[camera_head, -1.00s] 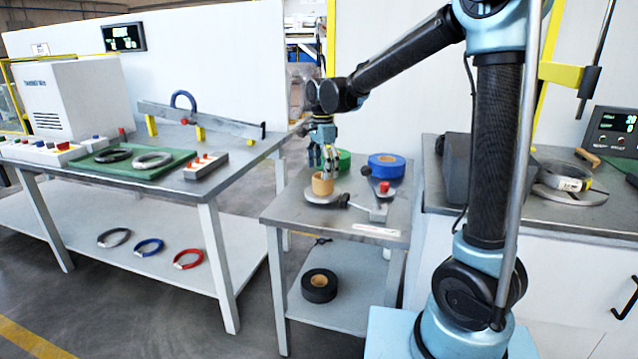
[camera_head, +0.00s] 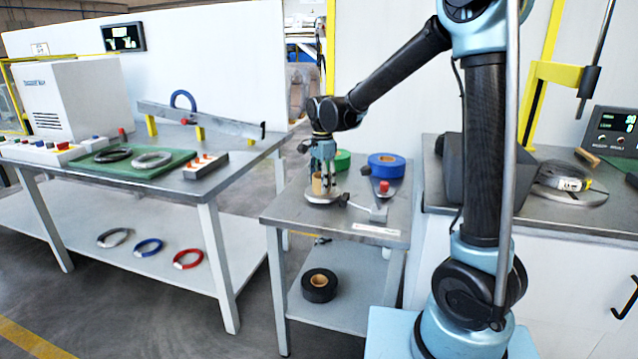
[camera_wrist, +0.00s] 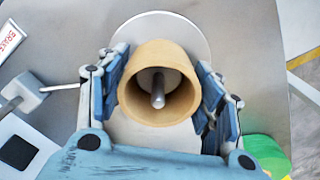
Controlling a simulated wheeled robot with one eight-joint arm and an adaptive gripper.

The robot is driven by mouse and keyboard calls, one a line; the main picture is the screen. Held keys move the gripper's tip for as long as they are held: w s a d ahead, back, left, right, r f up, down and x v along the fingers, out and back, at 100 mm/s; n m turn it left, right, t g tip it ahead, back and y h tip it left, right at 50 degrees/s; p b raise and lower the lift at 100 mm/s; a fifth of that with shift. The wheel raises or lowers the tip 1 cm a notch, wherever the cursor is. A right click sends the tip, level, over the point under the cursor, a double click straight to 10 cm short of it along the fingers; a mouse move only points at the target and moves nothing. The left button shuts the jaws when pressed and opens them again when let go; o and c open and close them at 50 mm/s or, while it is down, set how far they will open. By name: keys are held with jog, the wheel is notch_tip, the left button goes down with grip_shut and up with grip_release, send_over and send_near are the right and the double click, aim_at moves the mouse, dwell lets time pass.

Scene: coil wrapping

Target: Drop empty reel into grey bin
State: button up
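The empty reel, a tan hollow core (camera_head: 317,185), stands on a round pale disc (camera_head: 332,196) on the small grey table. In the wrist view the core (camera_wrist: 160,52) sits around a metal spindle (camera_wrist: 158,92), seen inside its opening. My gripper (camera_head: 323,178) points down at the core. In the wrist view my gripper's blue fingers (camera_wrist: 161,88) lie close along its left and right sides; whether both press on it is unclear. I see no grey bin that I can make out.
A blue tape roll (camera_head: 386,165), a green roll (camera_head: 342,160) and a red knob (camera_head: 384,186) are close by on the small table. A black roll (camera_head: 319,285) lies on its lower shelf. A long workbench (camera_head: 120,190) stands to the left.

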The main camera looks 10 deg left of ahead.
jog(key=o, duration=0.3)
jog(key=c, duration=0.4)
jog(key=shift+o, duration=0.2)
jog(key=shift+r, duration=4.75)
